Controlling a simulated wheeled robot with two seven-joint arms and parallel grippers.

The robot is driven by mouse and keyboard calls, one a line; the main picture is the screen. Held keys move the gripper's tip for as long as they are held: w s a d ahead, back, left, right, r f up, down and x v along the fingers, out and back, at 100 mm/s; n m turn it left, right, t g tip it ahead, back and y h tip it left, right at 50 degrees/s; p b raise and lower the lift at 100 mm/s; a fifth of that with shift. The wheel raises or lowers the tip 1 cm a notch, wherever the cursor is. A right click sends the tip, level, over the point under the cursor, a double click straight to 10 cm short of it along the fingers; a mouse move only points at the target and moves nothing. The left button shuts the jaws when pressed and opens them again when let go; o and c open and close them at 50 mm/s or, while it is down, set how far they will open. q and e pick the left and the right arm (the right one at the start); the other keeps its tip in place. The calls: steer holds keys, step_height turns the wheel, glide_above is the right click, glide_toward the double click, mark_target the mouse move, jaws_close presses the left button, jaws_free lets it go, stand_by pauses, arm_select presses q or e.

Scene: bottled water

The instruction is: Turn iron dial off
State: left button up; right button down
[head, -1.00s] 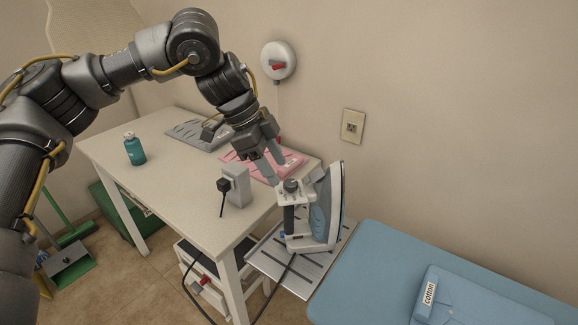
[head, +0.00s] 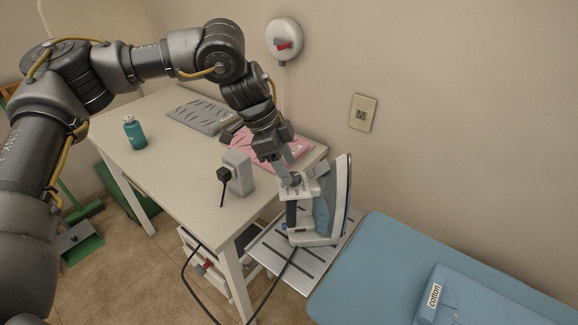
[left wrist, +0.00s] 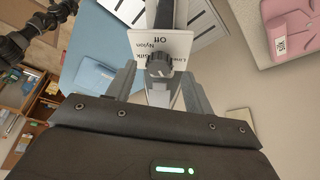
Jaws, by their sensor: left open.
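The iron (head: 323,213) stands upright on its heel on the slatted rest (head: 268,256) at the end of the blue ironing board. Its dark round dial (head: 293,180) is on top; in the left wrist view the dial (left wrist: 160,66) sits on a white plate (left wrist: 176,45) marked Off, Nylon, Silk and Linen. My left gripper (head: 287,172) is open just above the dial. In the left wrist view its fingers (left wrist: 158,80) stand on either side of the dial, apart from it as far as I can tell.
A grey box (head: 238,172) with a black plug and cord stands near the table's edge, close to the iron. Pink folded cloth (head: 297,152) lies behind it. A teal bottle (head: 134,133) is farther left. A cotton-labelled blue garment (head: 478,303) lies on the board.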

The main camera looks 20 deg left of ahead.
arm_select(q)
steer(key=shift+s+d+f, duration=0.1)
steer(key=shift+d+f, duration=0.15)
steer(key=shift+f, duration=0.15)
steer(key=shift+d+f, duration=0.1)
steer(key=shift+f, duration=0.15)
steer(key=shift+w+f, duration=0.2)
steer(key=shift+f, duration=0.05)
steer(key=shift+s, duration=0.1)
steer(key=c, duration=1)
steer(key=shift+o, duration=0.2)
steer(key=shift+r, duration=0.1)
arm_select(e)
steer(key=shift+s+d+r, duration=0.15)
steer(key=shift+s+d, duration=0.25)
steer(key=shift+s, duration=0.15)
steer(key=shift+r, duration=0.1)
